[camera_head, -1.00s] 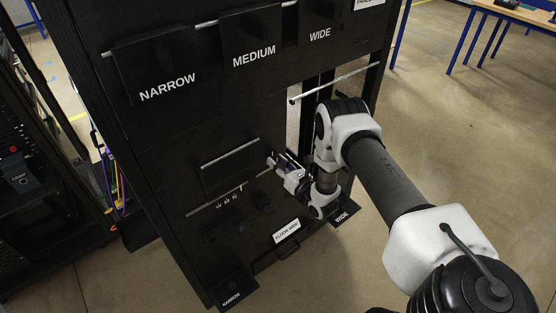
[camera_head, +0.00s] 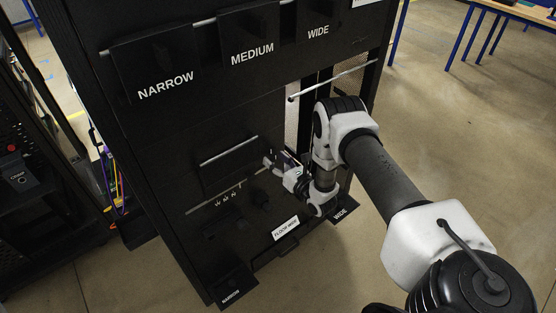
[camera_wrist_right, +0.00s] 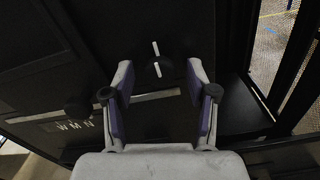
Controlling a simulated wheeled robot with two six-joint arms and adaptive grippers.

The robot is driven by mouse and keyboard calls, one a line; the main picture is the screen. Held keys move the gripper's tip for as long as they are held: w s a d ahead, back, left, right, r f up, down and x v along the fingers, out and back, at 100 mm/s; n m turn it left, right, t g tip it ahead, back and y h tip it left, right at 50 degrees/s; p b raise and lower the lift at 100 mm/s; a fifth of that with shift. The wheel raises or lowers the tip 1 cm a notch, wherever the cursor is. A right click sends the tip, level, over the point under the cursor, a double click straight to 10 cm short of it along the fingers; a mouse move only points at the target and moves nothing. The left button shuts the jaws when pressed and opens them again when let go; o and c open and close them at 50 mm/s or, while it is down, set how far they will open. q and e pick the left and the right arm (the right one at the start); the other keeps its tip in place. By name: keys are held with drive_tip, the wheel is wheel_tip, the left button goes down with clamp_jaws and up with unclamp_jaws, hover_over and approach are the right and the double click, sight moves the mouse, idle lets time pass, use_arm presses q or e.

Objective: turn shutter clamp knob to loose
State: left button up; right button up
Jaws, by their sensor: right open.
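A round dark knob (camera_wrist_right: 165,70) with a white line mark is on the black panel in the right wrist view. The line stands nearly upright, slightly tilted. My right gripper (camera_wrist_right: 160,88) is open, with its two purple-lined fingers on either side of the knob in the picture; I cannot tell whether they touch it. In the head view my right gripper (camera_head: 270,165) is at the lower part of the black rack (camera_head: 150,145), and the marked knob cannot be made out there. My left gripper is not in view.
A pale rail (camera_wrist_right: 155,97) crosses behind the fingers, with a second dark knob (camera_wrist_right: 77,107) by small letters. A handle bar (camera_head: 229,151) is left of the gripper. Labelled bins (camera_head: 155,60) hang above. A WIDE tray (camera_head: 344,210) juts out below. Open floor lies right.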

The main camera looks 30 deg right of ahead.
drive_tip(key=shift+f+m+b, duration=0.15)
drive_tip(key=shift+m+b, duration=0.35)
drive_tip(key=shift+b, duration=0.05)
drive_tip(key=m+b, duration=1.2)
drive_tip(key=m, duration=0.9)
drive_tip(key=shift+b, duration=0.35)
drive_tip(key=m+b, duration=0.2)
drive_tip(key=m, duration=0.6)
drive_tip(key=m+b, duration=0.1)
drive_tip(key=m, duration=0.2)
drive_tip(key=shift+r+m, duration=0.2)
drive_tip(key=shift+m, duration=0.1)
drive_tip(key=s, duration=0.8)
drive_tip(key=s+a+f+g, duration=0.6)
drive_tip(key=a+f+g, duration=0.25)
drive_tip(key=f, duration=0.45)
drive_tip(key=s+a+f+g, duration=0.2)
drive_tip(key=s+f+g, duration=0.1)
drive_tip(key=s, duration=0.4)
drive_tip(key=s+a+f+m+g, duration=0.1)
drive_tip(key=s+a+f+g, duration=0.2)
drive_tip(key=s+f, duration=0.2)
drive_tip(key=s, duration=0.3)
drive_tip(key=shift+f+p, duration=0.25)
drive_tip(key=shift+p, duration=0.1)
drive_tip(key=shift+s+g, duration=0.15)
drive_tip(key=shift+g, duration=0.1)
